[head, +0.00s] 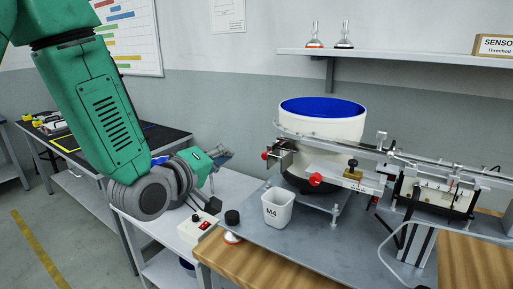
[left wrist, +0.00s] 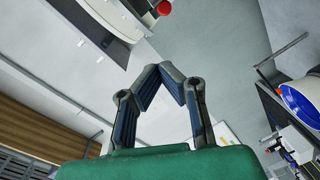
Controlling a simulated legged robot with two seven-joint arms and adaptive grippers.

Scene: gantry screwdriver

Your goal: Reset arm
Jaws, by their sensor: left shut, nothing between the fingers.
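My left arm (head: 105,110) comes in from the upper left in the head view, its green links bent down at a dark grey joint. My left gripper (head: 218,155) points right, above the white side table and left of the bowl feeder. In the left wrist view the left gripper (left wrist: 163,76) has its two blue-grey fingers meeting at the tips, with nothing between them. My right gripper is in neither view.
A white feeder bowl (head: 320,125) with a blue inside stands on the grey bench plate (head: 290,240). A rail (head: 400,160) runs right. A shelf (head: 400,56) hangs behind.

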